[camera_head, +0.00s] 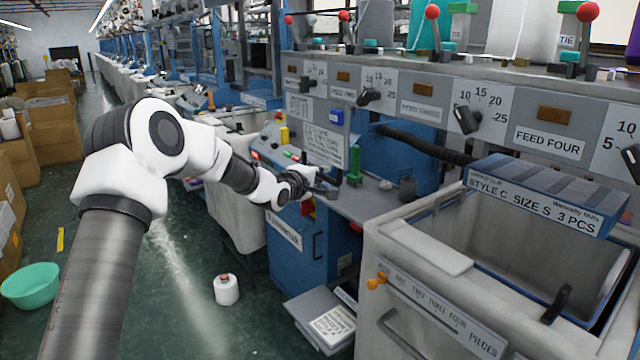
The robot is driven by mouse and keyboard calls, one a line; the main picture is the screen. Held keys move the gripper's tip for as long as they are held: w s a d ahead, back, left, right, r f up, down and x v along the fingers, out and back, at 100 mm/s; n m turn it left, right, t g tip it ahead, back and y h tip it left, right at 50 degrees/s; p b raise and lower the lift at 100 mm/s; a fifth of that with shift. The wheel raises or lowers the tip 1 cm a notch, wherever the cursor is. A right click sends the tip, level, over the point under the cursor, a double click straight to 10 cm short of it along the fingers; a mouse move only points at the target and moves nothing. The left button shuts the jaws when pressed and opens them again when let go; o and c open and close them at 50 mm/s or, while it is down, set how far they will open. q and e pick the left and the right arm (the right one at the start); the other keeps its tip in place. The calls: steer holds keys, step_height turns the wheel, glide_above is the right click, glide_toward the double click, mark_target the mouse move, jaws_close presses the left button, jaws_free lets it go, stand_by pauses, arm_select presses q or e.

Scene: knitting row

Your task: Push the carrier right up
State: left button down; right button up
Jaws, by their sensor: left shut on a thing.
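My left gripper (322,187) is at the front of the blue knitting machine (288,245), over the left end of its grey ledge (375,205). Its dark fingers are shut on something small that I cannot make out. A green upright piece (354,165) stands on the ledge just right of the fingertips; I cannot tell whether they touch. No part is clearly marked as the carrier, so I cannot tell which it is. My right gripper is not in view.
A grey bin (412,248) with an orange knob (377,281) stands at front right. A blue box (545,190) sits at its back edge. Above is a panel of black dials (466,119). A white cone (226,289) and green basin (30,286) are on the floor.

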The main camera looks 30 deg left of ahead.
mark_target(320, 78)
arm_select(q)
step_height(320, 78, up, 24)
steer(key=p, duration=1.7)
steer(key=shift+r, duration=0.1)
steer(key=shift+w+a+r, duration=0.1)
steer(key=c, duration=1.1)
jaws_free()
steer(key=shift+c, duration=0.2)
steer(key=shift+f, duration=0.25)
steer(key=shift+s, duration=0.2)
steer(key=s+r, duration=0.2)
steer(key=s, duration=0.9)
steer(key=shift+s, duration=0.25)
